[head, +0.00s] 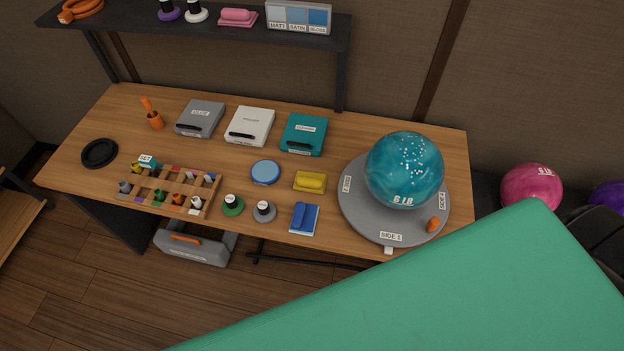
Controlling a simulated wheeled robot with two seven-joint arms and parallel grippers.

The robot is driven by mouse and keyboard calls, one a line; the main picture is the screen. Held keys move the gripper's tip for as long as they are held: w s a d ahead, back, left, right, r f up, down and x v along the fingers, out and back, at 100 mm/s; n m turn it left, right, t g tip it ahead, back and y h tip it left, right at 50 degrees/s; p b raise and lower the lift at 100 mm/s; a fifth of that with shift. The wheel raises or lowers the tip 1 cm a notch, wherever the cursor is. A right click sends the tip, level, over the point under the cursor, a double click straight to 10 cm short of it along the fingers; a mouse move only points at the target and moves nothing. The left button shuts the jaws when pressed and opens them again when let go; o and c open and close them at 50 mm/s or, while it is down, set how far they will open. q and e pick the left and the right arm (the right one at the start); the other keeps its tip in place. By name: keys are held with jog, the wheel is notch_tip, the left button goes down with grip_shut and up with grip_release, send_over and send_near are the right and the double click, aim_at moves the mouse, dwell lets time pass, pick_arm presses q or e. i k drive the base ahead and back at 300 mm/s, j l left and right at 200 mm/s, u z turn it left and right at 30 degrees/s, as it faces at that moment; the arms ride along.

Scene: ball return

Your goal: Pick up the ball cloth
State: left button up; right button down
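A folded blue cloth-like item (304,219) with a pale edge lies near the front edge of the wooden table (355,133). A yellow folded item (310,181) lies just behind it. No label names either one as the ball cloth; the blue one looks most like a folded cloth. A teal speckled ball (404,169) marked 6 LB rests on a round grey turntable (365,222) to the right. Neither of my grippers is in view.
A large green surface (450,290) fills the lower right foreground. Left of the cloth are small jars (264,211), a blue round tin (265,172) and a wooden rack (170,190). Three cases, one a teal case (304,134), stand behind. A dark shelf (210,31) overhangs the back.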

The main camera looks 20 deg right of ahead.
aim_at(306, 181)
jog(key=z, duration=1.45)
jog(key=l+u, duration=0.15)
jog(key=l, duration=0.2)
jog(key=k+l+u, duration=0.15)
jog(key=l, duration=0.15)
jog(key=l+u, duration=0.15)
jog(key=l, duration=0.15)
jog(key=k, duration=0.05)
